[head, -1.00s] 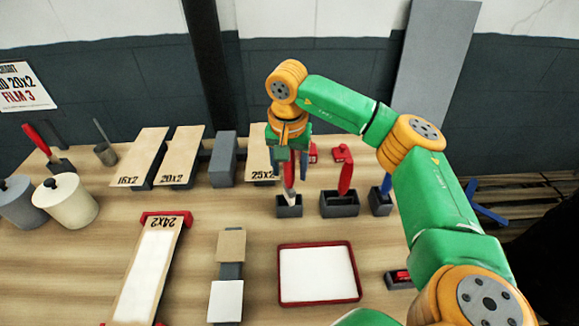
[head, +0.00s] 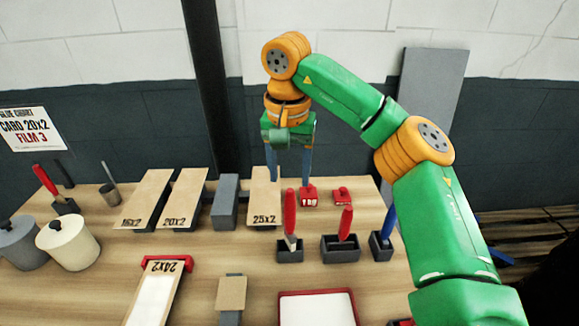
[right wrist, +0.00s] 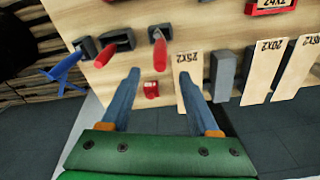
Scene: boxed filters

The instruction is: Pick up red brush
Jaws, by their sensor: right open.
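Several red-handled tools stand upright in dark holders, and I cannot tell for sure which is the brush. One red-handled tool with a pale lower part (head: 290,218) stands in a small holder (head: 289,252). Another red handle (head: 346,222) rises from a wider holder (head: 340,250) to its right. A third (head: 45,180) stands at the far left. My right gripper (head: 290,174) is open and empty, its blue fingers pointing down above and behind the first tool. In the right wrist view that tool's red handle (right wrist: 160,54) shows just beyond the gap between the fingertips (right wrist: 158,74). My left gripper is out of view.
A blue-handled tool (head: 388,228) stands in a holder at the right. Small red blocks (head: 309,195) lie behind the holders. Labelled boards, such as the 25x2 board (head: 264,198), lie to the left. A red-rimmed tray (head: 316,294) is in front.

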